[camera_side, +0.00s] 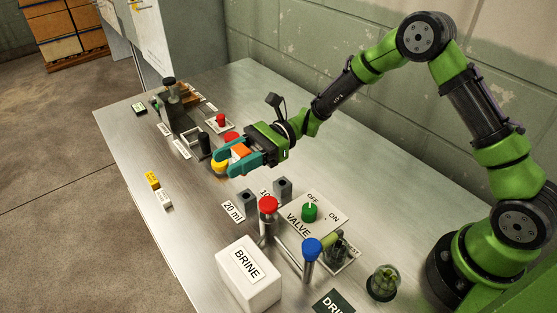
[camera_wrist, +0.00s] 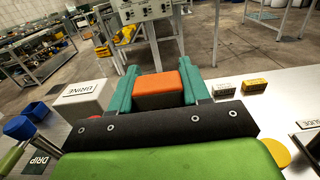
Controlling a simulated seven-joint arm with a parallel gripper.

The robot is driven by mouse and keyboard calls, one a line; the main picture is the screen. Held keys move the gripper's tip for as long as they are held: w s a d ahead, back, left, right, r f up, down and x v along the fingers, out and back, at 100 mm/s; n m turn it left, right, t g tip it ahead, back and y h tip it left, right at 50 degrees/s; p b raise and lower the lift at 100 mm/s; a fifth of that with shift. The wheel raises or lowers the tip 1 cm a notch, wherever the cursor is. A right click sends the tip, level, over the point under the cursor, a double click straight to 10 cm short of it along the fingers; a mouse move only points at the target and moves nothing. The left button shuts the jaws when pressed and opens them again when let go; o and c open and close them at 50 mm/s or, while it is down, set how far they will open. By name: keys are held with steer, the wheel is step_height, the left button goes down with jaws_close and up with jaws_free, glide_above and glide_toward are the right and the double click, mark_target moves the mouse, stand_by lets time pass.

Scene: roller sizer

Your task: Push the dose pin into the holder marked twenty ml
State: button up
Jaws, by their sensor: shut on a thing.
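My gripper (camera_side: 236,155) has teal fingers and is shut on an orange block-shaped piece, which looks like the head of the dose pin (camera_side: 241,151). The wrist view shows the orange piece (camera_wrist: 158,88) between both fingers (camera_wrist: 160,92); any shank below it is hidden. The holder marked 20 ml (camera_side: 248,200) is a dark grey block with a dark opening on top and its label (camera_side: 233,210) in front. It stands apart from my gripper, nearer the camera in the side view. A second similar holder (camera_side: 283,187) stands to its right, its label partly hidden.
The valve plate (camera_side: 323,218) with a green knob, red-topped and blue-topped (camera_side: 312,247) posts and the BRINE box (camera_side: 248,275) stand in the near part. A yellow disc (camera_side: 219,167) shows beside my fingers. Small yellow and white blocks (camera_side: 163,197) lie near the left edge.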

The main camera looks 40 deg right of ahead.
stand_by(0.3)
steer(key=shift+f, duration=2.9)
steer(key=shift+f, duration=1.05)
steer(key=shift+r, duration=0.2)
steer(key=shift+r, duration=0.55)
steer(key=shift+f, duration=0.65)
stand_by(0.5)
steer(key=o, duration=1.1)
steer(key=shift+f, duration=0.1)
